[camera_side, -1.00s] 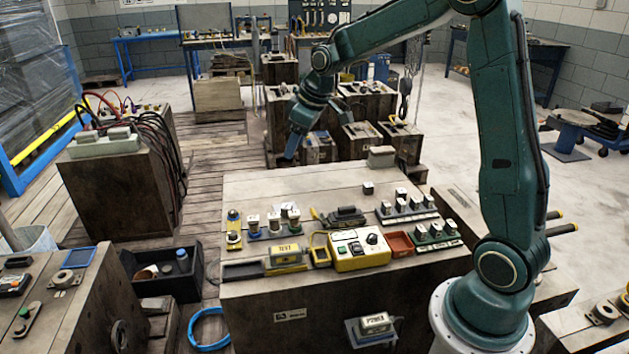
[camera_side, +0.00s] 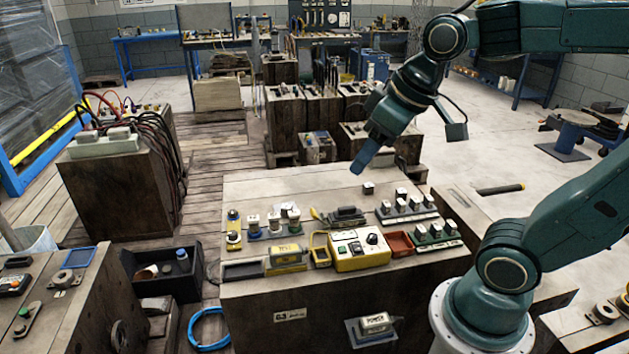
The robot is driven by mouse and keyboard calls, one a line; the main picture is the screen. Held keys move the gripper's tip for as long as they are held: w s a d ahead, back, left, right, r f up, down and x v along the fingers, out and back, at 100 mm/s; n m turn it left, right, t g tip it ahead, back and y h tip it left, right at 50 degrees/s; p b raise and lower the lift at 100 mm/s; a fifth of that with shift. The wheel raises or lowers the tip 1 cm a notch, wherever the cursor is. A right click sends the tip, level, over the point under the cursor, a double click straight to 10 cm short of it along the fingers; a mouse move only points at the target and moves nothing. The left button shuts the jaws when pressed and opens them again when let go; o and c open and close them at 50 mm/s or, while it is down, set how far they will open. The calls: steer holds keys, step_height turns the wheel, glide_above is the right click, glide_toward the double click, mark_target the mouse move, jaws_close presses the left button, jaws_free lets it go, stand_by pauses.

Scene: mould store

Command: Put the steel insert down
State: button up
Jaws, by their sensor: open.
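A small grey metal block (camera_side: 368,188), which looks like the steel insert, sits alone on the wooden top of the bench (camera_side: 290,182). My gripper (camera_side: 358,168) is open and points down and to the left, just behind and above this block in the picture. It looks apart from the block, and nothing shows between its fingers. Similar metal blocks stand in a rack (camera_side: 408,214) to the right and in a green-based rack (camera_side: 437,240) in front of it.
A yellow control box (camera_side: 360,255), a red tray (camera_side: 400,243), a yellow-topped case (camera_side: 286,258) and a dark tool (camera_side: 342,216) crowd the bench's front half. A row of small posts (camera_side: 272,222) stands left. The back left of the bench top is clear.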

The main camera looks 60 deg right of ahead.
steer(key=s+f, duration=0.1)
steer(key=s, duration=0.5)
steer(key=shift+s+a+f+m, duration=0.15)
steer(key=shift+a+f+m, duration=0.15)
steer(key=shift+a+m, duration=0.15)
steer(key=shift+o, duration=0.4)
stand_by(0.5)
steer(key=w+d+f+n, duration=0.1)
steer(key=w+d, duration=0.2)
steer(key=w, duration=0.5)
steer(key=w+d+f+n+y, duration=0.1)
steer(key=w+d+f, duration=0.15)
steer(key=w, duration=0.45)
steer(key=w+d+n, duration=0.1)
steer(key=w+d, duration=0.2)
steer(key=w, duration=0.5)
steer(key=w+d+f, duration=0.3)
steer(key=d+f, duration=0.2)
steer(key=f, duration=0.2)
steer(key=w+d+f+n+y, duration=0.1)
steer(key=w+d+f, duration=0.3)
steer(key=d+f, duration=0.2)
steer(key=w+d+f+t, duration=0.1)
steer(key=w+d+f, duration=0.3)
steer(key=f, duration=0.4)
steer(key=shift+d+f+n, duration=0.25)
steer(key=shift+d+n, duration=0.1)
steer(key=shift+d, duration=0.5)
steer(key=shift+w+f, duration=0.1)
steer(key=shift+w, duration=0.05)
